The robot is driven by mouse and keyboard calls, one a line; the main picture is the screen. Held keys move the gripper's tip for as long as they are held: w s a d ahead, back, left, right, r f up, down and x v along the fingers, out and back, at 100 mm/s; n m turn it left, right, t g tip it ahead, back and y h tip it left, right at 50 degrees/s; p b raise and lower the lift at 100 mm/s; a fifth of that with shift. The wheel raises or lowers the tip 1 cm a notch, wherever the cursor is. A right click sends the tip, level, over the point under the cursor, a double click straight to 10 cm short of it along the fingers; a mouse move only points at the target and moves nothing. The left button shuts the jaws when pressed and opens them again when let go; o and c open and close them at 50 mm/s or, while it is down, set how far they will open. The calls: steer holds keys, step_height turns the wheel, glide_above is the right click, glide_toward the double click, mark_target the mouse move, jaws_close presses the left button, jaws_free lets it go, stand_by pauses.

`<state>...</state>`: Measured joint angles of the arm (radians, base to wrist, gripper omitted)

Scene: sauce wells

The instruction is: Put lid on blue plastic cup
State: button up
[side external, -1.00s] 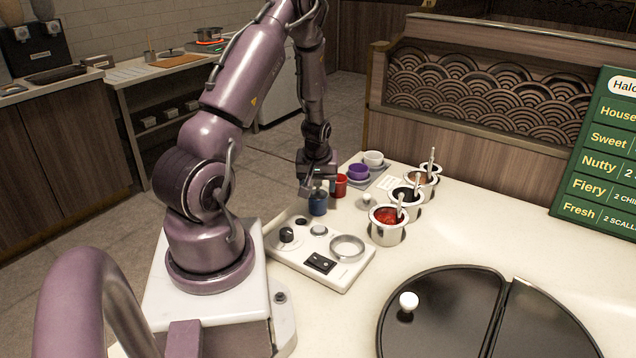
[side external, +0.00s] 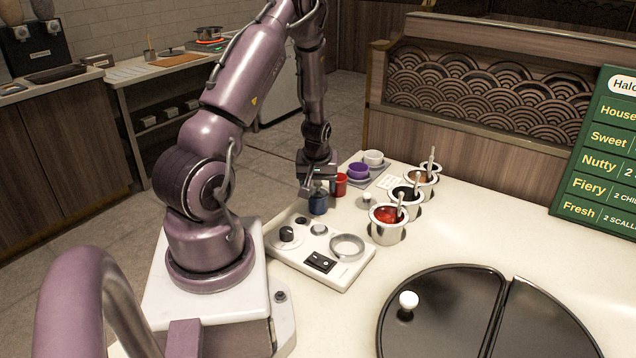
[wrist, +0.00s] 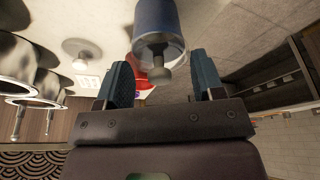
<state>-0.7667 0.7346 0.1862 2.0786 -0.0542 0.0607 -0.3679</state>
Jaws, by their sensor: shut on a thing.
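The blue plastic cup (side external: 318,205) stands upright on the counter beneath my gripper (side external: 318,189), behind the white tray. In the wrist view the blue cup (wrist: 156,16) is at the top centre. A greyish, see-through lid with a knob (wrist: 160,73) shows at the cup's mouth, between the two fingers of my gripper (wrist: 162,66). My gripper is shut on the lid, though the finger contact is hard to make out. I cannot tell whether the lid is fully seated on the cup's rim. In the side view my fingers hide most of the lid.
A red cup (side external: 339,185) stands close behind the blue one. A purple cup (side external: 358,172) and white cup (side external: 373,158) are farther back. Metal sauce wells (side external: 388,232) with spoons are to the right. A small white knobbed piece (side external: 366,201) lies between. The white tray (side external: 330,282) is in front.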

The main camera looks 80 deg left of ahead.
steer(key=o, duration=1.1)
steer(key=shift+r, duration=3.5)
jaws_close()
